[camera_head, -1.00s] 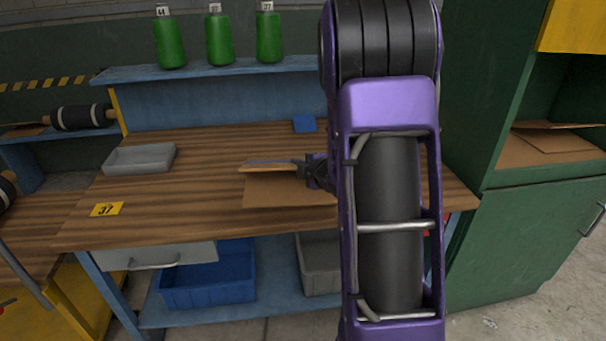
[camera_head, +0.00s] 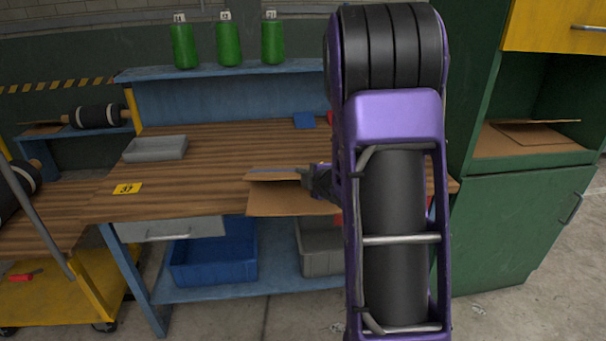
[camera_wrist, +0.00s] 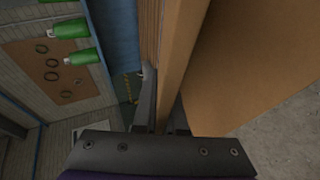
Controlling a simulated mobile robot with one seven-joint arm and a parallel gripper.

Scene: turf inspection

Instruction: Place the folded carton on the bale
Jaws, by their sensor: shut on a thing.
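A brown folded carton (camera_head: 285,198) is held out in front of my arm, over the front part of the wooden workbench in the head view. My gripper (camera_head: 308,178) is shut on its edge. In the wrist view the carton (camera_wrist: 245,65) fills the right side, and its edge runs between the fingers of my gripper (camera_wrist: 160,110). Part of the carton and gripper is hidden behind my arm in the head view. I see no bale that I can make out.
The workbench (camera_head: 200,180) holds a grey tray (camera_head: 155,148), a yellow number tag (camera_head: 127,188) and a blue item (camera_head: 304,120). Green bottles (camera_head: 228,40) stand on the shelf behind. A green cabinet (camera_head: 515,220) with brown sheets stands right. A yellow cart (camera_head: 85,295) is at left.

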